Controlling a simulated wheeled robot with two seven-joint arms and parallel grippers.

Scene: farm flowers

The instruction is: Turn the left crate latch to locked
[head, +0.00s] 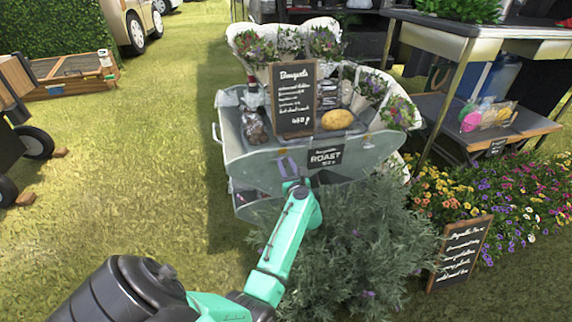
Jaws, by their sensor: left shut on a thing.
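A grey metal crate (250,164) with sloping sides stands on a cart, its front facing me. My left gripper (296,184) is at the lower front of the crate, left of the black "Roast" sign (325,157). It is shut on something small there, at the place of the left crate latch. The latch is hidden by the gripper, so I cannot see which way it is turned. A small purple-grey patch (287,165) shows on the crate front just above the gripper. My right gripper is not in view.
A grey-green bush (350,235) fills the space below and right of my arm. Open grass lies left.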

